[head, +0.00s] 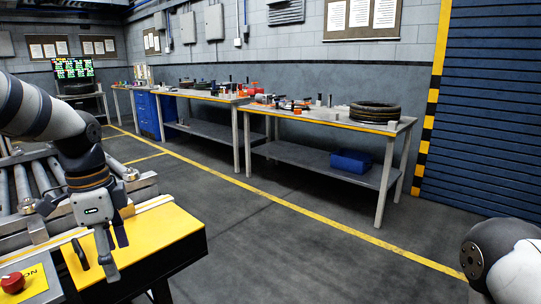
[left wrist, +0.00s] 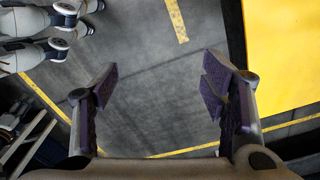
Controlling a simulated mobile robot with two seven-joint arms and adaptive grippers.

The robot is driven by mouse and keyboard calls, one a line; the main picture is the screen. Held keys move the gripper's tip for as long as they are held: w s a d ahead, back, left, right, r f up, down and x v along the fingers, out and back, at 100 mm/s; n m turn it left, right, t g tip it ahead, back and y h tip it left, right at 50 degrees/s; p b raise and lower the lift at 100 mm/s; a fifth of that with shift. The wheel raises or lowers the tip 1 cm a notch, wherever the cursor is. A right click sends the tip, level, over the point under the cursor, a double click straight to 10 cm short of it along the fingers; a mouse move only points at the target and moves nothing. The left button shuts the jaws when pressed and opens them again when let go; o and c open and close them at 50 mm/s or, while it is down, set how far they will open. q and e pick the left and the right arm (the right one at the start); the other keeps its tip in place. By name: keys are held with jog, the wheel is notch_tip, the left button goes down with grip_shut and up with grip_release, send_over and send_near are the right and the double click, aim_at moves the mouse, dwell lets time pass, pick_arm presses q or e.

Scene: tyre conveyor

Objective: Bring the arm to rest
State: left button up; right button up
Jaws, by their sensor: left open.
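My left arm (head: 40,110) comes in from the left and bends down over the roller conveyor. My left gripper (head: 114,254) points downward beside and over the yellow-topped panel (head: 165,232). In the left wrist view the left gripper (left wrist: 160,88) has its two fingers wide apart, with only grey floor between them and nothing held. My right arm (head: 505,262) shows only as a dark and white link at the lower right edge. My right gripper is out of view.
The roller conveyor (head: 52,183) is at the left, with a red button (head: 13,281) on its near end. Workbenches (head: 335,116) with tools and a tyre (head: 376,111) stand along the wall. A blue bin (head: 350,162) is on a lower shelf. The middle floor is clear.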

pick_arm(q)
jog(key=s+d+f+n, duration=0.2)
jog(key=s+d+f, duration=0.15)
jog(key=f, duration=0.65)
jog(key=s+d+f+n, duration=0.2)
jog(key=s+f, duration=0.2)
jog(key=f, duration=0.6)
jog(key=s+f+n, duration=0.4)
jog(key=s+f, duration=0.1)
jog(key=s, duration=0.7)
jog(key=s+d+f+n+g, duration=0.1)
jog(key=s+f+n, duration=0.3)
jog(key=s, duration=0.8)
jog(key=shift+s+d+f+n, duration=0.3)
jog(key=shift+s+f, duration=0.1)
jog(key=shift+f, duration=0.15)
jog(key=shift+c, duration=0.2)
